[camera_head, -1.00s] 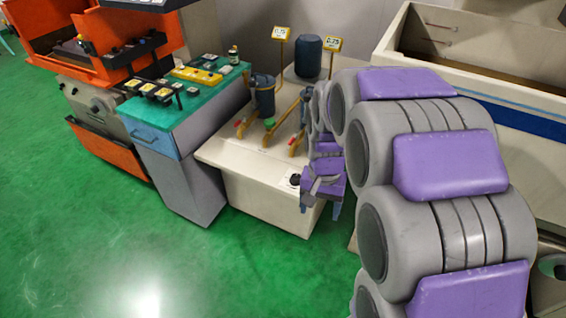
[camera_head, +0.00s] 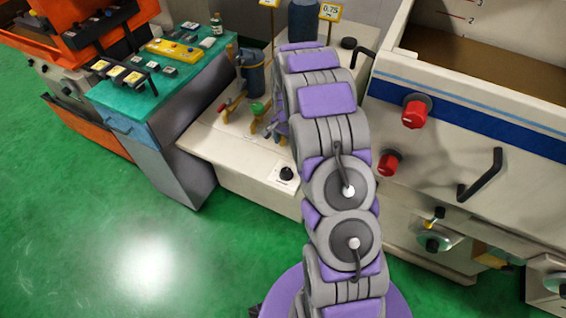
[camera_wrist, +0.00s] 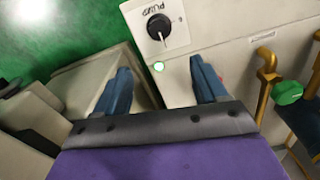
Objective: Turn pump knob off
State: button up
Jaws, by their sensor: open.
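The pump knob is a black rotary knob (camera_wrist: 159,27) on a white plate marked "PUMP", upside down in the wrist view. In the head view the knob (camera_head: 287,173) sits on the front of the low beige cabinet (camera_head: 245,185), left of my arm. My gripper (camera_wrist: 158,82) is open and empty, with its two blue fingers apart. In the wrist view the knob lies beyond the fingertips, between their lines, and is not touched. In the head view my arm hides most of the gripper.
A green valve handle (camera_wrist: 288,92) on yellow piping is right of my gripper in the wrist view. A large beige tank with red knobs (camera_head: 414,112) stands right of my arm. A teal-topped control desk (camera_head: 170,75) is at left. Green floor (camera_head: 110,230) is clear in front.

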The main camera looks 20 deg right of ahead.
aim_at(286, 171)
notch_tip(286, 171, down, 17)
jog(key=b, duration=0.3)
jog(key=shift+s+a, duration=0.1)
jog(key=shift+a, duration=0.05)
jog(key=shift+f, duration=0.15)
jog(key=shift+d, duration=0.3)
jog(key=shift+a, duration=0.15)
jog(key=c, duration=1.1)
